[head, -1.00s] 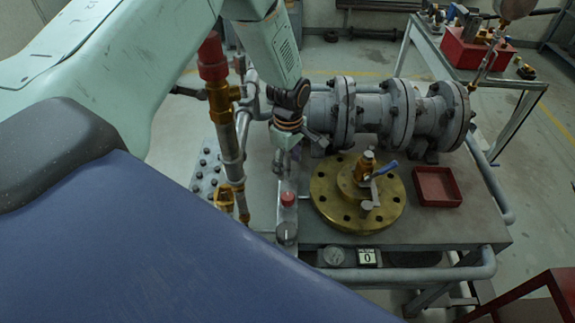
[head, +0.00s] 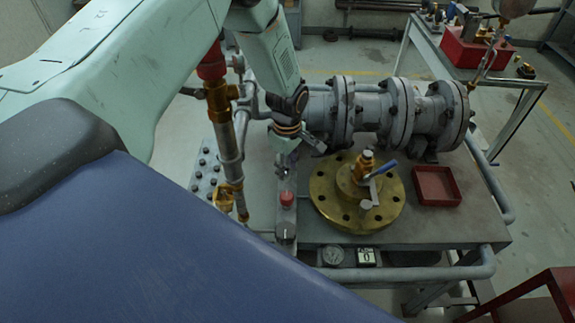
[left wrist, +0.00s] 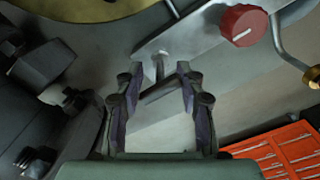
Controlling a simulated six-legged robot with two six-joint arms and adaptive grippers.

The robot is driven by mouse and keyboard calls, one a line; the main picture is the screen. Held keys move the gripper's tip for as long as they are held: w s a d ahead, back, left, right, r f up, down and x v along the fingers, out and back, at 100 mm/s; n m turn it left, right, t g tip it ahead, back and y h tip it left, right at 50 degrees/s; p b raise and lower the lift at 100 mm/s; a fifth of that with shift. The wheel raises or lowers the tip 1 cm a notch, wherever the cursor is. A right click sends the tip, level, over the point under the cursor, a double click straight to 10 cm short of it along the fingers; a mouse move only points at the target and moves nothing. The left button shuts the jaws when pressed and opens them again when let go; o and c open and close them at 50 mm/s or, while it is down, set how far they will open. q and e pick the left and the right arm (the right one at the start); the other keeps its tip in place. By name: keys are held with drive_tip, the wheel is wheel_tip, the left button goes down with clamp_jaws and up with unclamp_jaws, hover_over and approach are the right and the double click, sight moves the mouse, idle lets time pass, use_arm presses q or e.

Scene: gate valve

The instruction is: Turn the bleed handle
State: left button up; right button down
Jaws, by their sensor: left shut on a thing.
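My left gripper (left wrist: 160,72) reaches down from the left arm in the head view (head: 285,166), just behind a red knob (head: 287,199). I take this bar as the bleed handle. A short stem stands at its far end against a grey metal plate (left wrist: 205,40). The red knob is also on this plate in the left wrist view (left wrist: 243,25). In the head view the gripper hides the bar.
Large grey flanged piping (head: 385,108) is behind. A red tray (head: 436,187) lies farther right. A pipe with a red cap (head: 211,68) stands at left, close to my arm.

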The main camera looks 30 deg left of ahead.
use_arm(q)
drive_tip(key=c, duration=0.3)
drive_tip(key=shift+m, duration=0.4)
drive_tip(key=m, duration=0.3)
drive_tip(key=shift+p, duration=0.3)
drive_tip(key=m, duration=0.4)
drive_tip(key=shift+m, duration=0.3)
drive_tip(key=m, duration=0.4)
drive_tip(key=m+b, duration=0.1)
drive_tip(key=m, duration=0.4)
drive_tip(key=shift+w, duration=0.1)
drive_tip(key=shift+r+m, duration=0.1)
drive_tip(key=shift+m, duration=0.3)
